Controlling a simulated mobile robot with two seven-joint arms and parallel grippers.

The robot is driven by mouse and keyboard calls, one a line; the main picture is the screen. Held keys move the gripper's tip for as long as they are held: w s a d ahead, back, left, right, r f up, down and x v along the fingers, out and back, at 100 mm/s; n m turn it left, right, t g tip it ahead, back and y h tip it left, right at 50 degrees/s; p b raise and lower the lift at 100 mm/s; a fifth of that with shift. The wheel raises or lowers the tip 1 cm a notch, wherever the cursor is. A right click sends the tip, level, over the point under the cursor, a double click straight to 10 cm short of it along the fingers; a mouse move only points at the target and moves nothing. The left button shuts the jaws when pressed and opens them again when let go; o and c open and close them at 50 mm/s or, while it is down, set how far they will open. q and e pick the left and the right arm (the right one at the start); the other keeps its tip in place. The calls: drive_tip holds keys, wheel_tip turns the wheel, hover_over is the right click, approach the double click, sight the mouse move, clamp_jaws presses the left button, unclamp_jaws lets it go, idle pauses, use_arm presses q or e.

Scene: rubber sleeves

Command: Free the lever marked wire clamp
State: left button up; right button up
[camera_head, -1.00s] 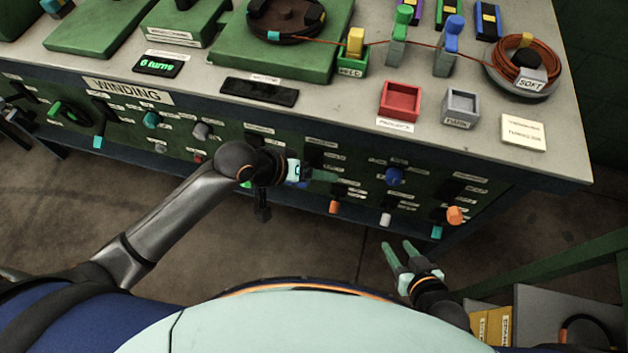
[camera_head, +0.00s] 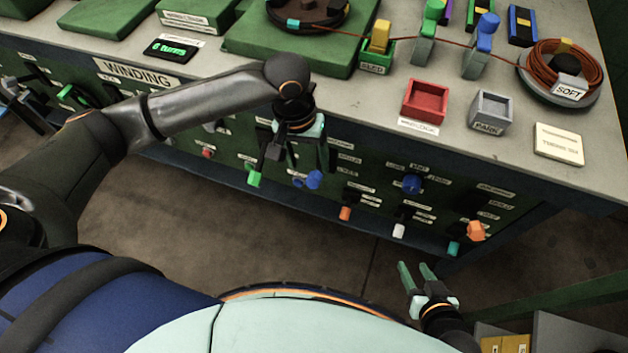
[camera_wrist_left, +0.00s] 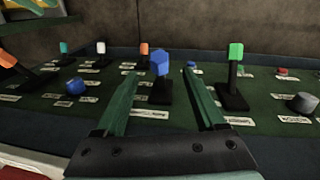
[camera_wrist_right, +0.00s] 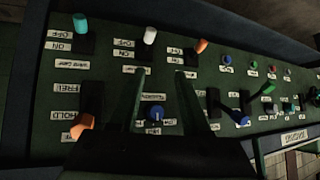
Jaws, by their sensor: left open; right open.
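Levers and knobs line the green front panel. An orange-handled lever (camera_head: 475,231) is at its right end; it also shows in the right wrist view (camera_wrist_right: 80,126), beside labels reading FREE and HOLD. I cannot read a wire clamp label. A blue-handled lever (camera_head: 314,179) and a green-handled lever (camera_head: 253,178) stand further left. My left gripper (camera_head: 299,165) is open and empty in front of the panel; in the left wrist view the blue handle (camera_wrist_left: 160,65) appears between its fingers, contact unclear. My right gripper (camera_head: 414,266) is open and empty, below and in front of the panel, apart from the levers.
Small orange (camera_head: 345,213), white (camera_head: 399,230) and teal (camera_head: 454,248) handled switches and a blue knob (camera_head: 412,183) fill the panel's right part. The bench top (camera_head: 350,105) overhangs, carrying a red tray (camera_head: 425,101), a grey tray (camera_head: 491,110) and a wire coil (camera_head: 560,70).

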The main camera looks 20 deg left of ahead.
sight(312, 178)
use_arm(q)
drive_tip(key=f, duration=0.2)
drive_tip(key=f+b, duration=0.1)
drive_tip(key=f, duration=0.2)
drive_tip(key=d+f, duration=0.1)
drive_tip(key=f, duration=0.2)
drive_tip(key=shift+f+b, duration=0.15)
drive_tip(key=shift+b, duration=0.2)
clamp_jaws()
idle(0.9)
